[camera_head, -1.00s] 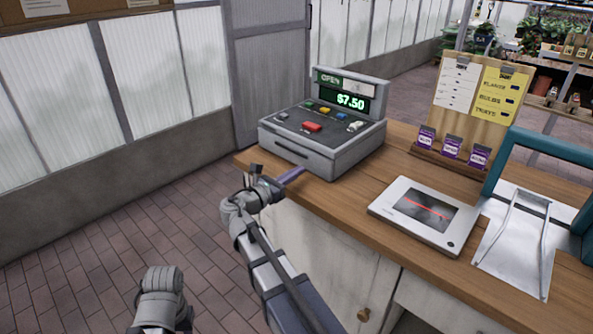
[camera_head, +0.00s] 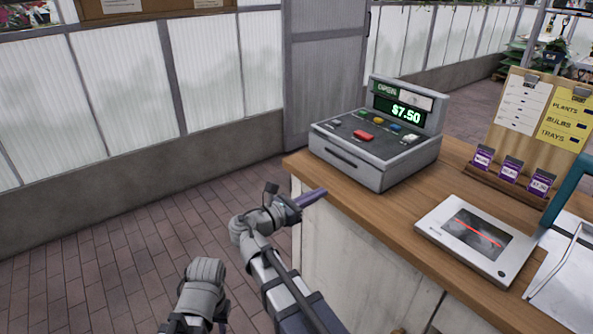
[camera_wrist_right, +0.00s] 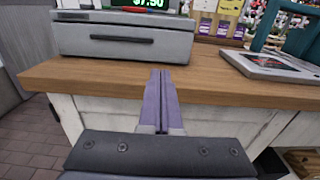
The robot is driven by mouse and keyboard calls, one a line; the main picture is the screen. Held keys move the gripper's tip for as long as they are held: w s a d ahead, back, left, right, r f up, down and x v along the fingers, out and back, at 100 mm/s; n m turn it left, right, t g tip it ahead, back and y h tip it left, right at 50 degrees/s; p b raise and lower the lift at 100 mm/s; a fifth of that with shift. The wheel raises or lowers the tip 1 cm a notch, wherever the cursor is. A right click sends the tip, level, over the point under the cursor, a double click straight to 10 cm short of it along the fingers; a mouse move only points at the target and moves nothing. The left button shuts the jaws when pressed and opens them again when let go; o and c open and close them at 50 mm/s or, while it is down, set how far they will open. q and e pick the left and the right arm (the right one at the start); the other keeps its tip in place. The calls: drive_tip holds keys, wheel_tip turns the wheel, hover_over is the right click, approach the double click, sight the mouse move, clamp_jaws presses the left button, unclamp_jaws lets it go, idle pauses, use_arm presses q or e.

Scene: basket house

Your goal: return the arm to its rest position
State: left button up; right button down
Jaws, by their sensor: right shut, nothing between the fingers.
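My right gripper (camera_head: 314,197) is shut and empty. In the head view its purple fingers point to the right at the near left corner of the wooden counter (camera_head: 400,222). In the right wrist view the two fingers of the right gripper (camera_wrist_right: 161,98) lie together, with the counter's front edge (camera_wrist_right: 240,93) behind them. The gap between fingers and counter is hard to judge. Another grey arm part of mine (camera_head: 205,290) shows at the bottom of the head view. My left gripper cannot be seen.
A grey cash register (camera_head: 375,150) reading $7.50 stands on the counter's left end. A scanner pad (camera_head: 470,237), purple packets (camera_head: 511,168) and a price board (camera_head: 545,110) are to its right. The brick floor (camera_head: 110,260) left of the counter is clear.

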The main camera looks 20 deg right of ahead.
drive_tip(key=s+a+f+m+g+y, duration=0.25)
drive_tip(key=s+f+m+y, duration=0.2)
drive_tip(key=f, duration=0.25)
drive_tip(key=s+a+f+m+g+y, duration=0.1)
drive_tip(key=s+a+f+m+y, duration=0.2)
drive_tip(key=f+m, duration=0.3)
drive_tip(key=s+a+f+m+g+y, duration=0.1)
drive_tip(key=s+a+f+m+y, duration=0.35)
drive_tip(key=a, duration=0.25)
drive_tip(key=s+a+f+m+g+y, duration=0.2)
drive_tip(key=s+a+f+m+y, duration=0.15)
drive_tip(key=s+a, duration=0.3)
wheel_tip(320, 180, up, 15)
drive_tip(key=p, duration=1.5)
drive_tip(key=shift+w+a+p, duration=0.35)
drive_tip(key=shift+w+a, duration=0.05)
drive_tip(key=shift+a, duration=0.05)
drive_tip(key=shift+f, duration=0.15)
